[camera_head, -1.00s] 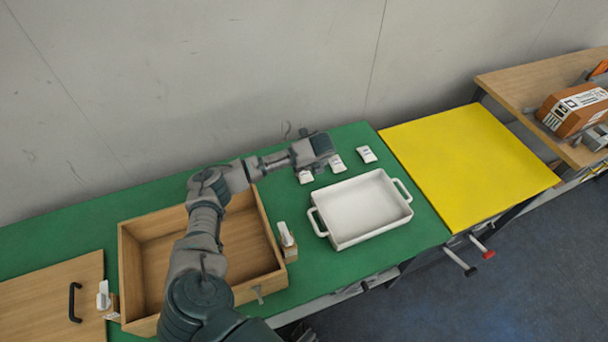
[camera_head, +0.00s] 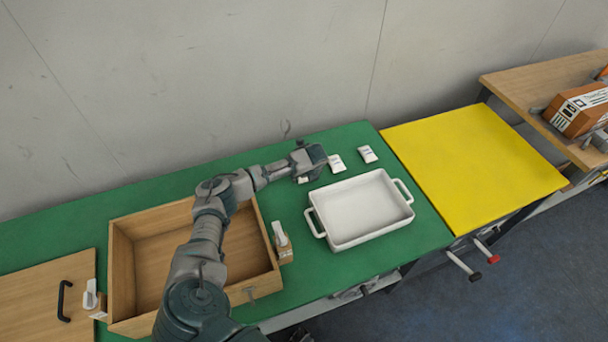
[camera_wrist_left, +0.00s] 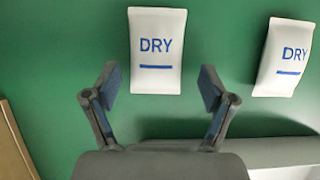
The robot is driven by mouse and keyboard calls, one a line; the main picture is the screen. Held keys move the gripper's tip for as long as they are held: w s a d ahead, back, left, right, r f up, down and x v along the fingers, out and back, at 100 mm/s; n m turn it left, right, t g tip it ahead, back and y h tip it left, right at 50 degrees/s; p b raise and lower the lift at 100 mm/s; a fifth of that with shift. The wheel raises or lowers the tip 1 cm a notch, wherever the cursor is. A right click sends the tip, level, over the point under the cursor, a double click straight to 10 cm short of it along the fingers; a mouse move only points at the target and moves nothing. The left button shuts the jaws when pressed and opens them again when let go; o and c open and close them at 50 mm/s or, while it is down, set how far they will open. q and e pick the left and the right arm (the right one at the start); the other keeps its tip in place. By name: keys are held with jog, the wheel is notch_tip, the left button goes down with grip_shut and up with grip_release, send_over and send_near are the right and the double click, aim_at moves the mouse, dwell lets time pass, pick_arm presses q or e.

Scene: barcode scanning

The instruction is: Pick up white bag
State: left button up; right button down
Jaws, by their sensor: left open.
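Three white bags stand out on the green table. The leftmost bag (camera_head: 303,180) is mostly hidden under my left gripper in the head view. The middle bag (camera_head: 336,163) and the right bag (camera_head: 368,154) lie behind the white tray. In the left wrist view, a bag marked DRY (camera_wrist_left: 157,50) lies ahead of my left gripper (camera_wrist_left: 158,72), centred between the open fingers, whose tips are close to its near end. A second DRY bag (camera_wrist_left: 284,58) lies to its right. My left gripper (camera_head: 314,160) is open and empty. My right gripper is not in view.
The white handled tray (camera_head: 345,241) stands just in front of the bags. A wooden box (camera_head: 122,262) is to the left under my arm, with a small scanner-like object (camera_head: 281,240) beside it. A yellow board (camera_head: 470,165) lies at right. The wall is behind.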

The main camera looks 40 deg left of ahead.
pick_arm(q)
jog(key=shift+a, duration=0.1)
jog(key=c, duration=0.4)
jog(key=shift+a+f, duration=0.15)
jog(key=shift+a, duration=0.2)
jog(key=c, duration=0.8)
jog(key=shift+a, duration=0.1)
jog(key=shift+c, duration=0.2)
jog(key=shift+s, duration=0.1)
